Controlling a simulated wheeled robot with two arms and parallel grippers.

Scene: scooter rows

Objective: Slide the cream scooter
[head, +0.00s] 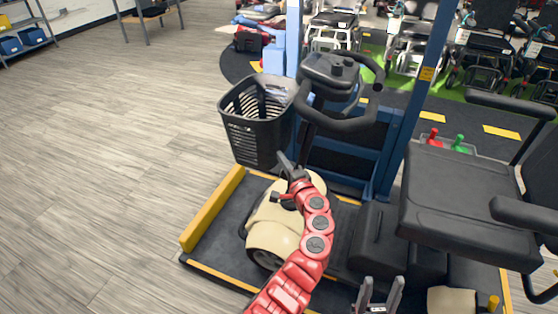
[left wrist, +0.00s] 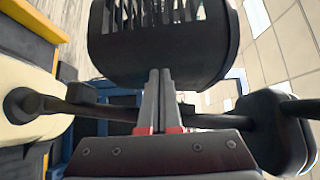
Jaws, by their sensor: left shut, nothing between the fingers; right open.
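The cream scooter (head: 274,232) stands on a dark platform (head: 213,215), with its black basket (head: 257,140) at the front left and its black handlebar (head: 344,115) above. My left gripper (head: 284,160) is shut and empty, beside the steering column behind the basket. In the left wrist view its fingers (left wrist: 158,75) point toward the basket (left wrist: 160,45). The dark column (left wrist: 85,108) runs across behind them; I cannot tell whether they touch it. My right gripper (head: 379,283) is open and empty at the bottom, near the seat base.
The black seat (head: 460,200) and its armrests stand at the right. Blue posts (head: 415,100) rise beside the scooter. A yellow rail (head: 212,208) edges the platform's left side. Several wheelchairs (head: 410,40) stand at the back. The wooden floor (head: 90,180) at left is clear.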

